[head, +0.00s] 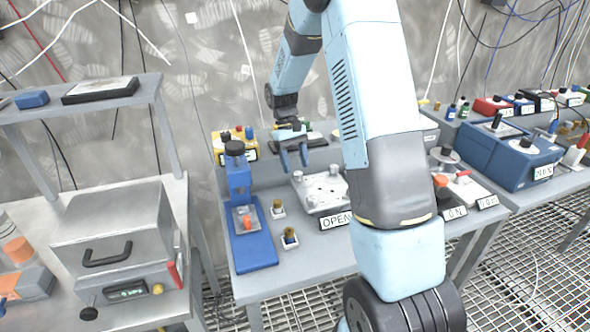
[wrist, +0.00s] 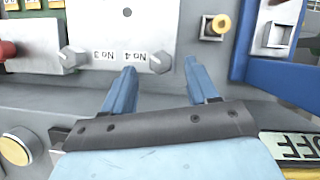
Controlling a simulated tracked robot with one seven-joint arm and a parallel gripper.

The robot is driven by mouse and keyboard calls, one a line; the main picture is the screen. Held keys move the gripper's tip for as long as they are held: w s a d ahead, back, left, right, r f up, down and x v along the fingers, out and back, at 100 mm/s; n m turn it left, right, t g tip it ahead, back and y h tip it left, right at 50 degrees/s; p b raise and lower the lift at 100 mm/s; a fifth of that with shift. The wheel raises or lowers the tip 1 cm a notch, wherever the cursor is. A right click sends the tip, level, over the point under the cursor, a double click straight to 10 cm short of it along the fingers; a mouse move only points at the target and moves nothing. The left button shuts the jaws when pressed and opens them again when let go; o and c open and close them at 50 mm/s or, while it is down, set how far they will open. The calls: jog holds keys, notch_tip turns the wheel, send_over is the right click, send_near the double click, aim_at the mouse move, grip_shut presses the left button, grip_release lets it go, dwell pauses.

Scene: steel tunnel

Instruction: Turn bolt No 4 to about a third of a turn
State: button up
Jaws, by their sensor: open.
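Bolt No 4 (wrist: 161,62) is a grey hex bolt at a corner of a pale plate (wrist: 128,28) in the wrist view. Its label stands upside down beside it. In the head view it appears at the plate's back left corner (head: 297,176). A second bolt, No 3 (wrist: 72,60), sits at the left corner in the wrist view. My gripper (wrist: 161,68) is open, its two blue fingers apart, with bolt No 4 showing between the fingertips. In the head view my gripper (head: 293,167) hangs over the plate's back left corner. Contact with the bolt cannot be told.
A blue press (head: 242,195) stands left of the plate. Two small sockets with yellow-brown tops (head: 277,210) lie between them. An OPEN sign (head: 337,221) is in front of the plate. A yellow box (head: 220,148) with an OFF label (wrist: 296,146) stands behind.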

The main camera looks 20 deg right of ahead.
jog(key=d+v, duration=0.1)
jog(key=v, duration=1)
jog(key=shift+a, duration=0.5)
notch_tip(320, 180, up, 8)
jog(key=t, duration=0.2)
send_over(295, 183)
jog(key=s+r+m+t, duration=0.1)
jog(key=s+r+t, duration=0.3)
jog(key=s, duration=0.5)
jog(key=s+r+m+t+y, duration=0.1)
jog(key=s+t, duration=0.3)
jog(key=s, duration=1.4)
jog(key=shift+s+a+r+m, duration=0.2)
jog(key=shift+r+m, duration=0.1)
jog(key=shift+r, duration=0.1)
